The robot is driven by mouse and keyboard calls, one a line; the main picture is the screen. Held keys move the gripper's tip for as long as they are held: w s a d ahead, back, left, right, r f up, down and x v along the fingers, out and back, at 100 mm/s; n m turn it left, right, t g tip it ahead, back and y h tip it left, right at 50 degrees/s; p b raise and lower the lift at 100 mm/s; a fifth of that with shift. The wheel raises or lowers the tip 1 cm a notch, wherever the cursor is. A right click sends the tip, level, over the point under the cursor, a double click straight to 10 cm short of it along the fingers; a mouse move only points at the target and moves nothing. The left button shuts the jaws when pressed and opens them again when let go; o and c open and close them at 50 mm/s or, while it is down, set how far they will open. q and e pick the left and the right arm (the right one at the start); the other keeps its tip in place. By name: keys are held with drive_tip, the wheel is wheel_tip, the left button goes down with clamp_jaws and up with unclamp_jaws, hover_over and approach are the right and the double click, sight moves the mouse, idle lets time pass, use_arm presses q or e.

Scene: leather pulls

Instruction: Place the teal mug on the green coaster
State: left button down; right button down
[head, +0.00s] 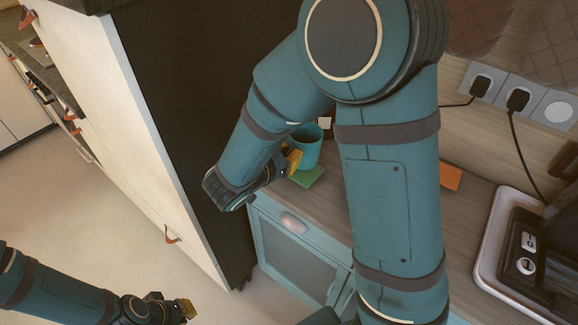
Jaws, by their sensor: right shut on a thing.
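The teal mug (308,148) is upright at the counter's left end, its open rim facing up. My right gripper (293,160) reaches it from the left and is shut on it, the yellow fingertips at the mug's left side. The green coaster (309,179) shows just below the mug's base; the mug hides its far part. I cannot tell whether the mug touches the coaster or is held slightly above it. My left gripper (186,309) is low at the left, over the floor and away from the counter; its finger opening is unclear.
My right arm covers much of the wooden counter (335,205). An orange flat piece (450,177) lies right of the arm. A black appliance on a pale tray (485,262) stands at the right, below wall sockets (518,100). A tall dark cabinet side (180,110) borders the counter's left.

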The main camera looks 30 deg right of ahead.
wheel_tip(320, 180, down, 3)
drive_tip(key=shift+f+b, duration=0.2)
drive_tip(key=shift+b, duration=0.4)
drive_tip(key=c, duration=1.1)
unclamp_jaws()
drive_tip(key=shift+c, duration=0.2)
